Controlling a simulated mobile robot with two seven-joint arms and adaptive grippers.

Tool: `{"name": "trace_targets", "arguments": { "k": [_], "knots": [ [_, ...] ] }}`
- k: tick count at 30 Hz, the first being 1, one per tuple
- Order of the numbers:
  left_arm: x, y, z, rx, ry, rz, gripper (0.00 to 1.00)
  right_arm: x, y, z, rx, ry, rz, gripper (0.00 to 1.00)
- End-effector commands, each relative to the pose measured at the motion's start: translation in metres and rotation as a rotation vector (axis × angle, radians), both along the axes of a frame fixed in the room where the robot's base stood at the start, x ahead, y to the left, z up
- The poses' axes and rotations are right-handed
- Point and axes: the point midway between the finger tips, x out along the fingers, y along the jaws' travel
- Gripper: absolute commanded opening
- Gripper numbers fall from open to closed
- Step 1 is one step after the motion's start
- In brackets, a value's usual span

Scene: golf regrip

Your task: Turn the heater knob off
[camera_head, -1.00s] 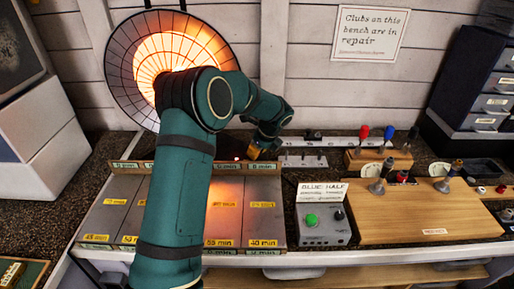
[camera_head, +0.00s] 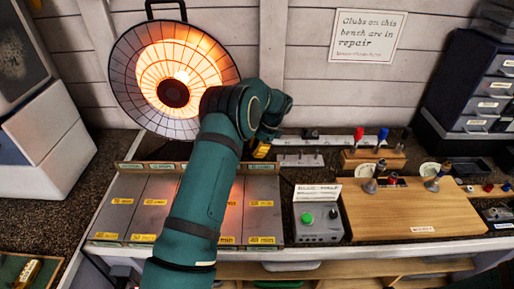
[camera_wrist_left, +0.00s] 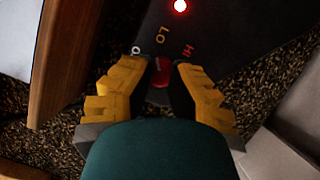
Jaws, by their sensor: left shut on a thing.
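The heater (camera_head: 172,92) is a round caged dish at the back, glowing orange. In the left wrist view its control face carries the labels LO and HI, a partly covered label starting with O, and a lit red lamp (camera_wrist_left: 180,6). The red knob (camera_wrist_left: 160,72) sits below these labels, between my fingers; its exact pointing direction is hard to tell. My left gripper (camera_wrist_left: 162,78) is shut on the knob. In the head view the left gripper (camera_head: 262,149) shows only as a small yellow piece behind my arm, and the knob is hidden there.
Grey panels with yellow minute labels (camera_head: 130,215) lie below my arm. A grey box with a green button (camera_head: 318,222) and a wooden board (camera_head: 425,212) with small fittings stand to the right. A white rack (camera_head: 300,160) is close beside the gripper.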

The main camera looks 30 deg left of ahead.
Motion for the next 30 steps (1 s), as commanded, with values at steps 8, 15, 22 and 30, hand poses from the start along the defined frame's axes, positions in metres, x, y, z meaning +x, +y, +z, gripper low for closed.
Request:
{"name": "trace_targets", "arguments": {
  "k": [8, 15, 22, 30],
  "knots": [
    [-0.0042, 0.0033, -0.0059, 0.002, 0.017, 0.269, 0.0, -0.0003, -0.0004, 0.0074, 0.001, 0.0, 0.0, 0.47],
    [-0.0044, 0.0033, -0.0067, 0.001, 0.019, 0.48, 0.0, -0.0005, -0.0005, 0.0098, 0.002, 0.001, 0.001, 0.47],
    [-0.0048, 0.0036, -0.0073, 0.002, 0.021, 0.636, 0.0, -0.0005, -0.0006, 0.0106, 0.002, 0.001, 0.001, 0.47],
    [-0.0046, 0.0037, -0.0071, 0.003, 0.02, 0.738, 0.0, -0.0005, -0.0007, 0.0109, 0.002, 0.0, -0.001, 0.47]
  ]
}}
